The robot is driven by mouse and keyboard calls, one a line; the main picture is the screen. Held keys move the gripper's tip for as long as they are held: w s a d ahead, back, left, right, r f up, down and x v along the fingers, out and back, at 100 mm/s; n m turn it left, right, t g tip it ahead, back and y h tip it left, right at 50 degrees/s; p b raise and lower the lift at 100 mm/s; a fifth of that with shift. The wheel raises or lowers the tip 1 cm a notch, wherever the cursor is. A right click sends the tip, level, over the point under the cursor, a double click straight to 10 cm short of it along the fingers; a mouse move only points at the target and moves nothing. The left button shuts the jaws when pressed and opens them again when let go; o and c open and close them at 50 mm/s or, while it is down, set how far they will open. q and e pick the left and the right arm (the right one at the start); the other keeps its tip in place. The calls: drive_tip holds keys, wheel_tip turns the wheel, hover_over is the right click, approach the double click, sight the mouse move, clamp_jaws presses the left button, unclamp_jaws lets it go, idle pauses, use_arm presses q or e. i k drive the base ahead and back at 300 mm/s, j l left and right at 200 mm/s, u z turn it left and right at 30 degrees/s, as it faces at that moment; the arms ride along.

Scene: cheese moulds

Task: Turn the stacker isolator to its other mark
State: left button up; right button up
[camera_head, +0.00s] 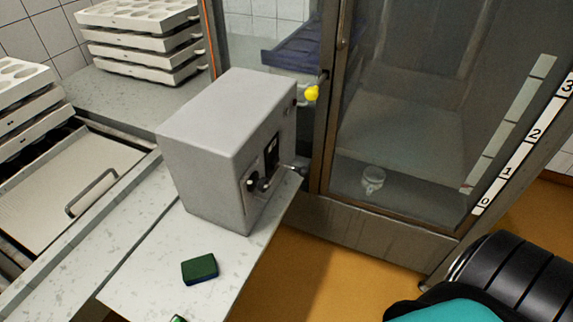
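A grey metal box (215,140) stands on the light worktop. Neither of my grippers shows in this view.
A glass-fronted cabinet (400,110) with a numbered scale (522,150) stands right of the box. A green and blue pad (200,268) lies on the worktop (140,275). White mould trays (140,45) are stacked behind.

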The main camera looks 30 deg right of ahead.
sight(261, 184)
drive_tip(key=z, duration=0.8)
drive_tip(key=l+u, duration=0.1)
drive_tip(key=l, duration=0.3)
drive_tip(key=i, duration=0.05)
